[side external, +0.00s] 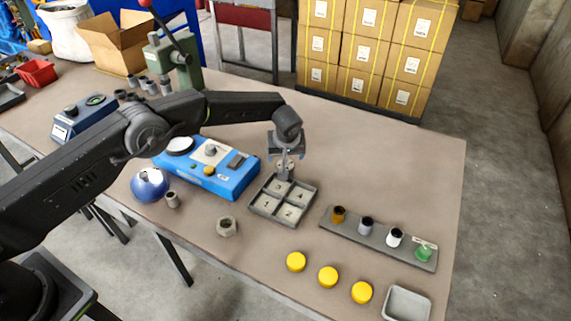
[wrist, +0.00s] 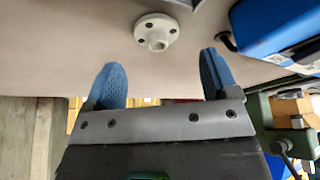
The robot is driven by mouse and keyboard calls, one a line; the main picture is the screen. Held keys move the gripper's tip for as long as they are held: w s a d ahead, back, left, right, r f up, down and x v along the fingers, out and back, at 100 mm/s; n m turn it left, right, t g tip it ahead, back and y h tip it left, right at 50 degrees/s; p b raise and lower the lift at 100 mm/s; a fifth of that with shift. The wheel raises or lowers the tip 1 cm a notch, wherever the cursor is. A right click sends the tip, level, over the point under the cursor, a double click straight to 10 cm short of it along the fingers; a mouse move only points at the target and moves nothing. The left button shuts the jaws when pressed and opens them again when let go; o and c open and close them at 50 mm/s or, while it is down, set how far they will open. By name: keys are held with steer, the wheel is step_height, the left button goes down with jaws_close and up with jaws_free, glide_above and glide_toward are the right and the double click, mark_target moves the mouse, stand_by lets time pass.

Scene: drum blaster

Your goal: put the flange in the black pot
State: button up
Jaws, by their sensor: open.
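The flange (wrist: 156,32), a pale round disc with a raised hub and dark holes, lies on the table in the wrist view. My gripper (wrist: 160,64) is open and empty, its two blue fingers apart, with the flange beyond the fingertips. In the side view my gripper (side external: 287,163) hangs at the back edge of the grey divided tray; I cannot make out the flange there. Small pots stand on a grey strip at the right: a brown one (side external: 338,214), a grey one (side external: 366,226), a white one with a dark opening (side external: 395,238). I cannot tell which is the black pot.
The divided tray (side external: 253,207) and blue device (side external: 232,184) are close to my gripper. A green item (side external: 424,253) stands on the strip. Yellow discs (side external: 328,277), a hex nut (side external: 227,227) and a pale bin (side external: 406,304) lie nearer the front. The table's back right is clear.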

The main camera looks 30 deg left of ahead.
steer(key=shift+x, duration=2)
steer(key=shift+d, duration=0.15)
steer(key=shift+c, duration=0.5)
steer(key=c, duration=1)
steer(key=shift+r, duration=0.55)
steer(key=r, duration=0.3)
steer(key=shift+a+r, duration=0.35)
steer(key=s+a+r, duration=0.3)
steer(key=a+r, duration=0.3)
steer(key=a, duration=0.4)
steer(key=s+a+r+m+h, duration=0.1)
steer(key=s+a+m, duration=0.1)
steer(key=s, duration=0.4)
steer(key=s+a+r+m, duration=0.2)
steer(key=s, duration=0.5)
steer(key=s+a+r+m+h, duration=0.1)
steer(key=s+a+r+m, duration=0.1)
steer(key=s, duration=0.4)
steer(key=shift+s+a+r+m+t+h, duration=0.2)
steer(key=shift+m+t+h, duration=0.1)
steer(key=shift+m+t, duration=0.1)
